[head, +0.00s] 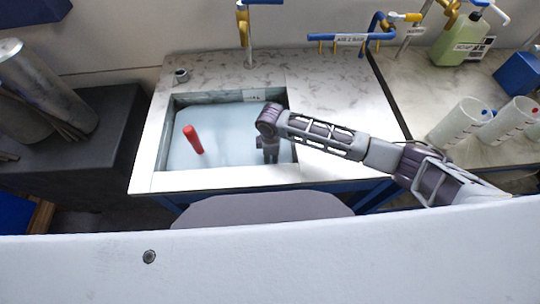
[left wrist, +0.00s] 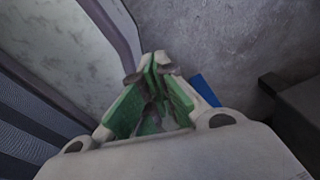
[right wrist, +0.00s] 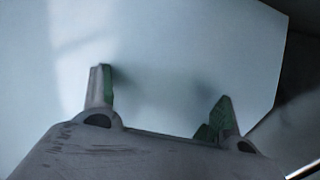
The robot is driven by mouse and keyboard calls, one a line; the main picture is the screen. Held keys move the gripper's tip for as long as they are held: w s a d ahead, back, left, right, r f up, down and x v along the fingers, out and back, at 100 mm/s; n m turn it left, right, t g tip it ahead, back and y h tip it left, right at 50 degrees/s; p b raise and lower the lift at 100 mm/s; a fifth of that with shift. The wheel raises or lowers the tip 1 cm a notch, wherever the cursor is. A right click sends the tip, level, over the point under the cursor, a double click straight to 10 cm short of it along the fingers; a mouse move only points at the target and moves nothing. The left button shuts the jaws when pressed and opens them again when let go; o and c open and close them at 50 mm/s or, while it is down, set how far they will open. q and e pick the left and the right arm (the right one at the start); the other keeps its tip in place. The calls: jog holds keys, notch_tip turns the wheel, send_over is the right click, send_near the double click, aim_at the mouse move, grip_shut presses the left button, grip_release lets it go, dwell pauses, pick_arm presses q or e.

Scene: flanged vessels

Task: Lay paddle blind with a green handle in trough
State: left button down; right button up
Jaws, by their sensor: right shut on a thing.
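The trough (head: 238,179) is the pale basin sunk in the marble-topped bench. My right gripper (head: 271,155) points down inside it, at the right side. In the right wrist view its two fingers (right wrist: 158,105) stand apart over a smooth pale surface, with green low between them. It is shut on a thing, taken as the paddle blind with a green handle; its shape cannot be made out. A red handle (head: 193,139) stands tilted in the trough, left of this gripper. My left gripper (left wrist: 155,62) has its fingertips together with nothing seen between them, outside the head view.
Blue and brass taps (head: 350,37) stand behind the bench. White containers (head: 460,122) and a green bottle (head: 460,40) are at right. A small metal cup (head: 181,75) is at the trough's back-left corner.

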jog(key=shift+s+d+f, duration=0.15)
jog(key=shift+d+f, duration=0.1)
jog(key=shift+f, duration=0.1)
jog(key=o, duration=1.6)
jog(key=shift+s+d+f, duration=0.1)
jog(key=shift+f, duration=0.05)
jog(key=shift+r, duration=0.4)
pick_arm(q)
jog(key=shift+w, duration=0.55)
pick_arm(e)
jog(key=r, duration=1.2)
jog(key=shift+w+a, duration=0.2)
jog(key=shift+a, duration=0.2)
pick_arm(q)
jog(key=shift+r, duration=0.15)
pick_arm(e)
jog(key=shift+r, duration=0.1)
pick_arm(q)
notch_tip(320, 180, up, 9)
jog(key=p, duration=0.9)
pick_arm(e)
notch_tip(320, 180, up, 9)
jog(key=shift+r, duration=0.1)
pick_arm(q)
jog(key=shift+r+p, duration=0.5)
pick_arm(e)
jog(key=shift+r, duration=0.4)
